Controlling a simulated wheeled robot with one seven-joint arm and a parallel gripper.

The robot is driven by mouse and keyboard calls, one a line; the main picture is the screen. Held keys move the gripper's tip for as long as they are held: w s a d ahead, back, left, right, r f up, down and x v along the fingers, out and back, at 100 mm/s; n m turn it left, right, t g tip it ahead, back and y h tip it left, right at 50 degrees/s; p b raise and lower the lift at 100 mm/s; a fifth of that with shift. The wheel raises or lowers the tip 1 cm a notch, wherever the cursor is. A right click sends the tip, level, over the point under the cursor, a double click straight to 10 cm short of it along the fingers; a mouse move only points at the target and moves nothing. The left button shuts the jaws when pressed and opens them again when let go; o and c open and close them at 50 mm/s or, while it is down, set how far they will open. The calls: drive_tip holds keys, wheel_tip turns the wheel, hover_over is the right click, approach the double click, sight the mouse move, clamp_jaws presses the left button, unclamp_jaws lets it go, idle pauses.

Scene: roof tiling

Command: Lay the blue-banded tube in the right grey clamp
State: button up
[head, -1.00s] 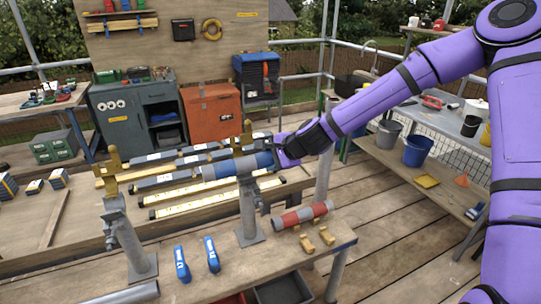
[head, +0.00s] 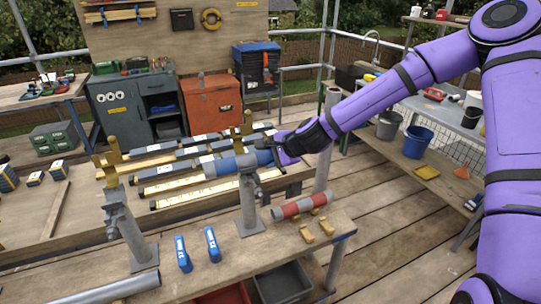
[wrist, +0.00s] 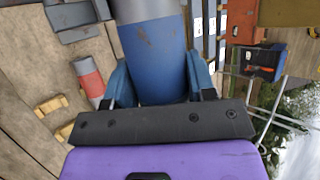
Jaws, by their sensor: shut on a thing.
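The blue-banded tube (head: 228,166), grey with a wide blue band, is in my gripper (head: 279,154), which is shut on its right end. The tube lies roughly level across the top of the right grey clamp (head: 249,205), whose yellow latch (head: 247,122) stands up. In the wrist view the blue band (wrist: 158,60) runs between my two fingers (wrist: 160,85). The left clamp (head: 118,215) stands empty with its yellow latch raised.
A red-banded tube (head: 300,207) and yellow pieces (head: 318,229) lie on the bench right of the clamp. Two blue-handled tools (head: 197,250) and a grey pipe (head: 110,289) lie at the front. A lower platform with long strips (head: 175,187) is behind.

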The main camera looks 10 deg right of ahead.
drive_tip(key=o, duration=1.2)
drive_tip(key=shift+o, duration=0.2)
drive_tip(key=s+d+r+n+h, duration=0.2)
drive_tip(key=s+d+r+n, duration=0.2)
drive_tip(key=s+d+r, duration=0.3)
drive_tip(key=s+d+r+n+g+h, duration=0.1)
drive_tip(key=s+d+r+n+h, duration=0.1)
drive_tip(key=s+d+r+n, duration=0.2)
drive_tip(key=s+d+r+n+h, duration=0.3)
drive_tip(key=s+d+r+n, duration=0.2)
drive_tip(key=s+d+r, duration=0.5)
drive_tip(key=s+r, duration=0.3)
drive_tip(key=s, duration=0.4)
drive_tip(key=s+r, duration=0.3)
drive_tip(key=s, duration=0.5)
drive_tip(key=shift+s+d+g, duration=0.2)
drive_tip(key=shift+s+g, duration=0.05)
drive_tip(key=shift+g, duration=0.05)
drive_tip(key=shift+r, duration=0.1)
